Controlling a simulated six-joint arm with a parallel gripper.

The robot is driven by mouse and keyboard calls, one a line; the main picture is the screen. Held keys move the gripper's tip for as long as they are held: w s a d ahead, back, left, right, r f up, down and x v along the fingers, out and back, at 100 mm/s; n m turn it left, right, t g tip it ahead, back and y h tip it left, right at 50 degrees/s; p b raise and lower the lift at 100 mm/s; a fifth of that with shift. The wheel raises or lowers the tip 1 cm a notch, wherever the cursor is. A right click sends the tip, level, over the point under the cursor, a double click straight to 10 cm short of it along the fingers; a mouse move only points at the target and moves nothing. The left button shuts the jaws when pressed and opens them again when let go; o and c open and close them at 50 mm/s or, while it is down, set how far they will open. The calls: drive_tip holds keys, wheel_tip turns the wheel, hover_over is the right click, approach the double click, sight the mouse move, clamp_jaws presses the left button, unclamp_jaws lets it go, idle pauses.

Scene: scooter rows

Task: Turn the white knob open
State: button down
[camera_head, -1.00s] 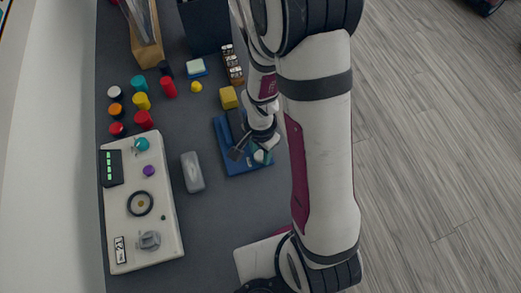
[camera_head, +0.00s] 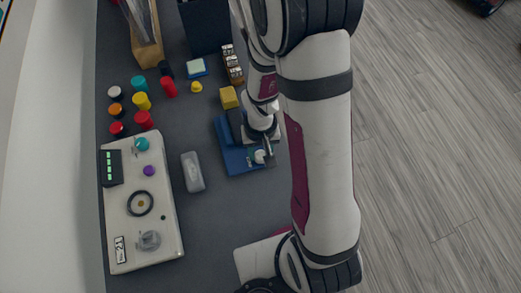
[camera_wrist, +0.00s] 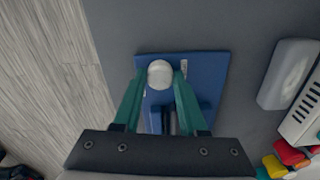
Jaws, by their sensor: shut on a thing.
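The white knob (camera_wrist: 160,73) is a round white cap on a blue base plate (camera_wrist: 208,92). It sits between the two green fingertips of my gripper (camera_wrist: 160,80) in the wrist view, and the gripper is shut on it. In the head view the white knob (camera_head: 260,157) shows near the lower right part of the blue base plate (camera_head: 232,160), with my gripper (camera_head: 266,149) at it. The knob's underside and any mark of its angle are hidden or too small to tell.
A grey, rounded box (camera_head: 192,172) lies left of the blue plate. A white panel (camera_head: 168,215) with knobs and a dial stands further left. Several coloured caps and a yellow block (camera_head: 228,98) lie behind. Bare grey table lies in front of the plate.

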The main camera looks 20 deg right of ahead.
sight(261, 155)
drive_tip(key=n, duration=0.4)
drive_tip(key=shift+n, duration=2.1)
drive_tip(key=shift+c, duration=2.2)
unclamp_jaws()
wheel_tip(261, 155, up, 16)
